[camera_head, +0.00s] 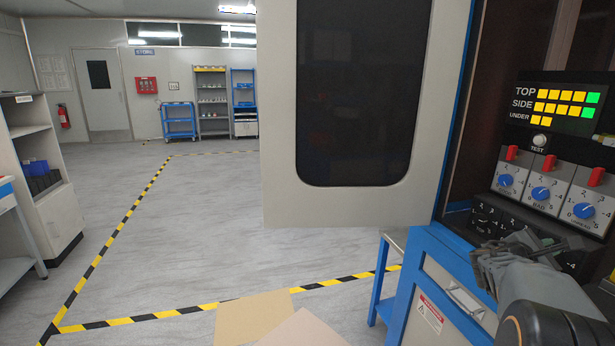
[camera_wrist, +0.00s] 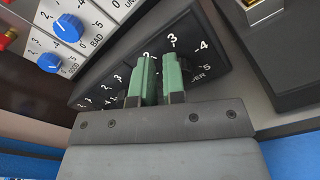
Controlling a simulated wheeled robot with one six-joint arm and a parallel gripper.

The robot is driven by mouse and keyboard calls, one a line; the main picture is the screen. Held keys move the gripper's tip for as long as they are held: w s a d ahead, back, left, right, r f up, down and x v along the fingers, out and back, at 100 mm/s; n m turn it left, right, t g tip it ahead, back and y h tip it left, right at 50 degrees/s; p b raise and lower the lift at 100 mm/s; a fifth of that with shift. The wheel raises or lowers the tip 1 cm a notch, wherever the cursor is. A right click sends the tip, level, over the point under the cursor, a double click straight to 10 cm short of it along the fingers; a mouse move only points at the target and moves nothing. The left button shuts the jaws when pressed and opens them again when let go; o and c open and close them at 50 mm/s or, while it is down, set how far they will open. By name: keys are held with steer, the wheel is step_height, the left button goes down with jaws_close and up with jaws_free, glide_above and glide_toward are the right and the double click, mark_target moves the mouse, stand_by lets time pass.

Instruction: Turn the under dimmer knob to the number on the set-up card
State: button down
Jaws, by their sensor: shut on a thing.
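The black dimmer panel (camera_wrist: 125,75) fills the middle of the wrist view, with white scale numbers and a label ending in "DER". My gripper (camera_wrist: 160,74) has its two green fingertips against this panel, below the 2 and 3. In the head view my gripper (camera_head: 522,242) covers the right part of the dimmer panel (camera_head: 484,215). The display (camera_head: 560,105) shows UNDER with a short row of yellow blocks, while TOP and SIDE have longer rows ending in green. I cannot make out a set-up card.
Blue knobs (camera_head: 541,193) and red switches (camera_head: 550,163) sit above the dimmer panel, beneath a TEST button (camera_head: 539,140). A large windowed door (camera_head: 280,110) stands open left of the cabinet. The floor (camera_head: 190,230) beyond is clear.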

steer(key=v, duration=0.5)
steer(key=shift+s+r+b, duration=0.15)
steer(key=shift+r+b, duration=0.1)
steer(key=shift+b, duration=0.15)
steer(key=shift+f, duration=0.1)
